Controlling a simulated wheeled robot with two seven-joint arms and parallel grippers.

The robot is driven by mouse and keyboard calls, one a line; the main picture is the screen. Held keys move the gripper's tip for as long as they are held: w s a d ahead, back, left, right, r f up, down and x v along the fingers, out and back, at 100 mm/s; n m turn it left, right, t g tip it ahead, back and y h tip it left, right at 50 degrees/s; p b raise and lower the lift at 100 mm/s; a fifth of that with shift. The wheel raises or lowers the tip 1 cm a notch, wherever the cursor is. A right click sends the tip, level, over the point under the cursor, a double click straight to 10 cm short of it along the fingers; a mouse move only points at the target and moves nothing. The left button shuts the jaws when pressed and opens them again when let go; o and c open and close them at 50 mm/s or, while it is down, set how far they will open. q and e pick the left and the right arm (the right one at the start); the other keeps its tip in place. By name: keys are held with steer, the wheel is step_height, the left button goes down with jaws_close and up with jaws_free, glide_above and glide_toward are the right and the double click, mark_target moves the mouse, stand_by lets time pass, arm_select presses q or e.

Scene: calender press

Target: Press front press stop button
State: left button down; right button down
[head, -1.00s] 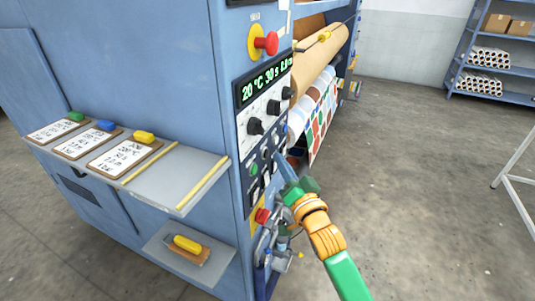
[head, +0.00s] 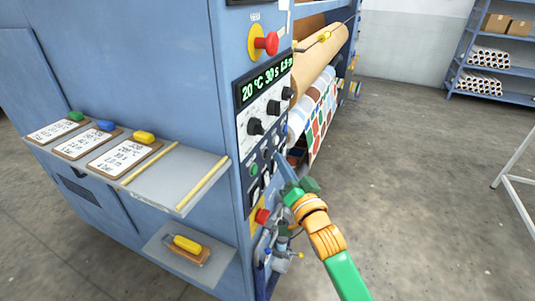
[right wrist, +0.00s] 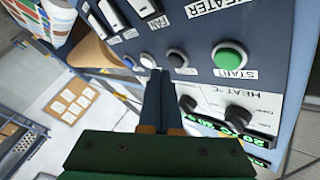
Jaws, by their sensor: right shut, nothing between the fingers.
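The front control panel (head: 262,130) is on the corner of the blue press. In the right wrist view it shows a green START button (right wrist: 229,57), a dark round button (right wrist: 178,58) beside it, and a pale round button (right wrist: 147,61) further left. No readable STOP label shows; the fingers may hide it. My right gripper (head: 281,168) is shut and empty, close to the panel. In the right wrist view its fingertips (right wrist: 160,74) lie just below the dark and pale buttons; I cannot tell whether they touch. My left gripper is out of view.
A red mushroom button (head: 267,43) on a yellow base sits above the panel. A grey shelf (head: 185,180) with cards sticks out at left. A lower shelf (head: 165,240) holds a yellow-handled tool. A patterned sheet (head: 318,112) hangs behind. Floor at right is open.

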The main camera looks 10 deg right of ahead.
stand_by(0.6)
steer(key=shift+w+a, duration=0.25)
steer(key=shift+a, duration=0.1)
steer(key=shift+w+a, duration=0.15)
steer(key=shift+a, duration=0.15)
stand_by(0.6)
steer(key=shift+d, duration=0.1)
steer(key=shift+s+d+p, duration=0.4)
steer(key=shift+d+p, duration=0.1)
steer(key=shift+d, duration=0.05)
